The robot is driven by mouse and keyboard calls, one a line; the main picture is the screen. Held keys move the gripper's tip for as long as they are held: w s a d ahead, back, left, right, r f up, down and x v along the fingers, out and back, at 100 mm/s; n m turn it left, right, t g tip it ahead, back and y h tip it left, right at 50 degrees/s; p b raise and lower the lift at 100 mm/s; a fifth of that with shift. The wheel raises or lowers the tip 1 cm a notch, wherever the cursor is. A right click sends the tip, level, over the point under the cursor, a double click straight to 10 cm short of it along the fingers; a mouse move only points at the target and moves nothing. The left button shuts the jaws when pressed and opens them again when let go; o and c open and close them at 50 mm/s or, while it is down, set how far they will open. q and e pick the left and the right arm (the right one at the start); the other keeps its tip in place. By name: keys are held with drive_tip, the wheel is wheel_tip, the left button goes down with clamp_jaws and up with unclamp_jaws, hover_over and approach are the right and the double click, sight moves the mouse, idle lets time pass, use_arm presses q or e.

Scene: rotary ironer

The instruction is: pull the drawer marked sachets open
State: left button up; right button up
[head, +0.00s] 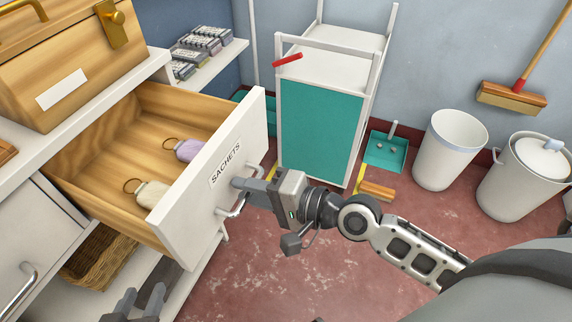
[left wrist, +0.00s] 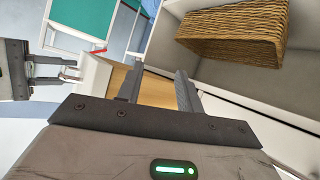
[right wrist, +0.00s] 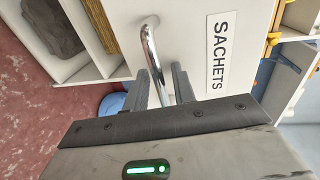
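The drawer marked SACHETS (head: 190,215) stands pulled well out of its white cabinet, with its wooden inside showing. A cream sachet (head: 153,194) and a purple sachet (head: 189,150) lie in it. My right gripper (head: 243,190) is at the drawer front. In the right wrist view its fingers (right wrist: 166,88) are close together on either side of the metal drawer handle (right wrist: 149,48), beside the SACHETS label (right wrist: 220,49). My left gripper (head: 138,303) is open and empty, low in front of the cabinet. Its spread fingers also show in the left wrist view (left wrist: 157,90).
A wicker basket (head: 98,258) sits on the shelf below the drawer. A wooden box (head: 65,60) stands on the counter. A trolley with a teal panel (head: 320,125), a dustpan (head: 385,150) and a white bin (head: 450,150) stand beyond.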

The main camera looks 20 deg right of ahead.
drive_tip(key=shift+d, duration=0.1)
